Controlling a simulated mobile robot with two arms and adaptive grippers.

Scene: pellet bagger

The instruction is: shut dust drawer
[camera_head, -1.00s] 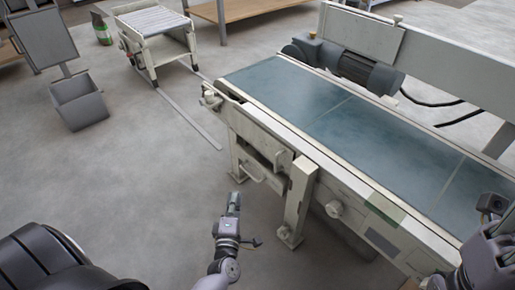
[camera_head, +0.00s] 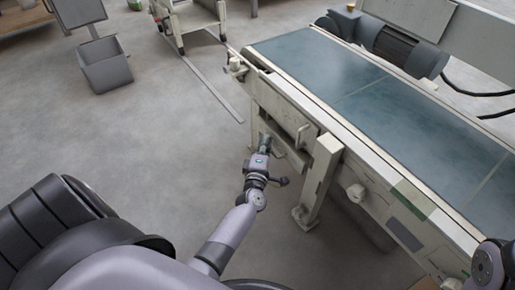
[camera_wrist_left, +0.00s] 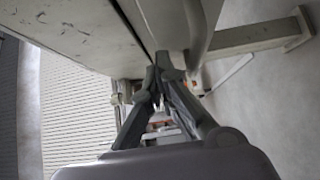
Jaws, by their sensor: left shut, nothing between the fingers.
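The dust drawer (camera_head: 290,153) is a pale box low in the side of the conveyor frame, beside a support leg. In the head view it seems to stick out a little from the frame. My right gripper is out of view; only part of the right arm shows at the lower right.
The conveyor (camera_head: 375,110) with its blue-green belt runs along the right. Its support leg (camera_head: 318,180) stands just right of the drawer. A grey bin (camera_head: 106,73) and a roller stand (camera_head: 190,18) are at the back left.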

